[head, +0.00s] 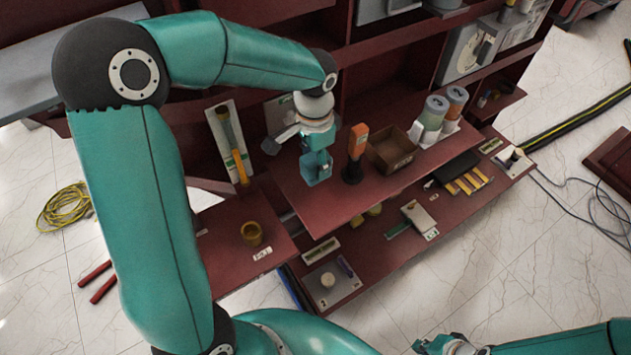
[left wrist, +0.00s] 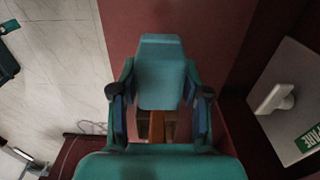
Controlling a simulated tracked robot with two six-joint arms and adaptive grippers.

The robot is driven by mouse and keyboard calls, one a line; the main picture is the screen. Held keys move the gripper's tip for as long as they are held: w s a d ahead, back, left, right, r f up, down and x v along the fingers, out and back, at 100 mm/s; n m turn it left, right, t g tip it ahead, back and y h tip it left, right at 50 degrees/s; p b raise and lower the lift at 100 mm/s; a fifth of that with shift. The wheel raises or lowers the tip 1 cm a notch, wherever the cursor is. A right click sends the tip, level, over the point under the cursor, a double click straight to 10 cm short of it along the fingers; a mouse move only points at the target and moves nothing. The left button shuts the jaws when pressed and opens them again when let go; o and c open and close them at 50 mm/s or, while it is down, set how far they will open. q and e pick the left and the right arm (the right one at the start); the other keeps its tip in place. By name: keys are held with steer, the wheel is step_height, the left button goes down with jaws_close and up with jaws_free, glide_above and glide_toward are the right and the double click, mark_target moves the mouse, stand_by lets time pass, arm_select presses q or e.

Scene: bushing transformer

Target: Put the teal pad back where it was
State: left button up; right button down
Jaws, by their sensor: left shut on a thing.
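The teal pad (left wrist: 162,72) is a block-like piece between the fingers of my left gripper (left wrist: 160,105) in the left wrist view. The fingers close on it from both sides. In the head view my left gripper (head: 316,158) hangs over the left part of the dark red upper shelf (head: 330,205), with the pad (head: 318,172) at its tip. I cannot tell for sure how far the pad is above the shelf. My right gripper (head: 440,345) is only partly in view at the bottom edge, and its fingers are unclear.
An orange tool (head: 358,140) stands just right of my left gripper, then an open brown box (head: 392,150) and grey cans (head: 433,113). A yellow-brown cup (head: 252,233) stands on the left ledge. The lower shelf holds a pale box (head: 420,218) and yellow bars (head: 467,183). The upper shelf's front is bare.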

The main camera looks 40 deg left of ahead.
mark_target(315, 158)
arm_select(q)
step_height(315, 158, down, 8)
steer(key=shift+f, duration=0.1)
stand_by(0.4)
steer(key=shift+f+b, duration=0.1)
steer(key=shift+b, duration=0.25)
steer(key=o, duration=1.1)
steer(key=shift+r, duration=0.3)
step_height(315, 158, up, 12)
steer(key=shift+f+p, duration=0.1)
steer(key=shift+p, duration=0.4)
steer(key=shift+f, duration=0.1)
